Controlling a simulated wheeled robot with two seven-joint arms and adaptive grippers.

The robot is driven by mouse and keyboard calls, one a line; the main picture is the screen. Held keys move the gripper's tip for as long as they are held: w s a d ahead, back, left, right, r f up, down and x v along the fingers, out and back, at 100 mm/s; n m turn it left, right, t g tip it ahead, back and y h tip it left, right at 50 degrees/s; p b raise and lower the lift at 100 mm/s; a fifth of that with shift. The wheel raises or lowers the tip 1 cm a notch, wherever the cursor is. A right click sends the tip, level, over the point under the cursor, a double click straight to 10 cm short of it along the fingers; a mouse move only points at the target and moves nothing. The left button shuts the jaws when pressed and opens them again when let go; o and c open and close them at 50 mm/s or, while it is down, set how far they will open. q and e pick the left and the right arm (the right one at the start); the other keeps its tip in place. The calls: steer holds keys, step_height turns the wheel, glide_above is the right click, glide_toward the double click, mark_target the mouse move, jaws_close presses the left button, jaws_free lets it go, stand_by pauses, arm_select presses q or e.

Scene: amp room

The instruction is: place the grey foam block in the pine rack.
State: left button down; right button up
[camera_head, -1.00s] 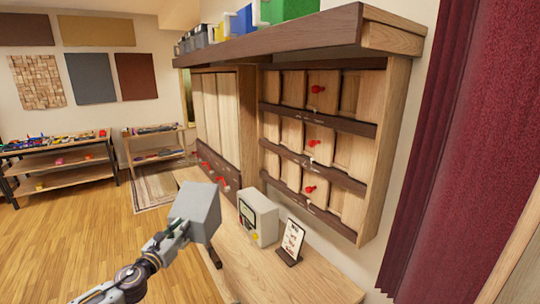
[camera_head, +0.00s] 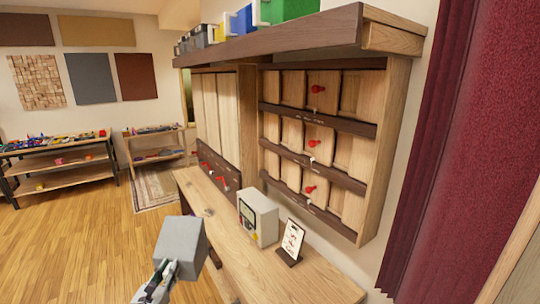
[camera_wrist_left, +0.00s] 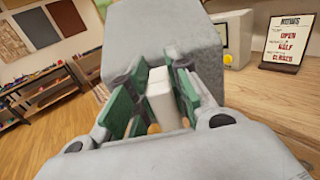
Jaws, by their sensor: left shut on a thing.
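The grey foam block (camera_head: 183,243) is held up in my left gripper (camera_head: 168,270), beside the left edge of the wooden bench. In the left wrist view the block (camera_wrist_left: 150,42) fills the upper middle, beyond the green-padded fingers (camera_wrist_left: 160,95), which are shut on it. The fingers hide part of the block. A light wooden wall rack (camera_head: 370,150) with dark rails and several upright compartments hangs above the bench, to the right of and above the block. I cannot tell for certain whether it is the pine rack. My right gripper is not in view.
The bench (camera_head: 235,258) carries a pale meter box (camera_head: 258,217) and a small sign on a stand (camera_head: 292,240). Red knobs (camera_head: 311,143) stick out from the rack. Low shelves (camera_head: 155,150) stand at the back left. The wooden floor on the left is clear.

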arm_select(q)
steer(key=shift+s+a+f, duration=0.2)
steer(key=shift+s+f, duration=0.4)
steer(key=shift+s, duration=0.05)
steer(key=d+f+y, duration=0.1)
steer(key=d, duration=1)
steer(key=shift+d+f+n+b, duration=0.15)
steer(key=shift+d+n+b, duration=0.15)
steer(key=shift+d+b, duration=0.05)
steer(key=shift+s, duration=0.1)
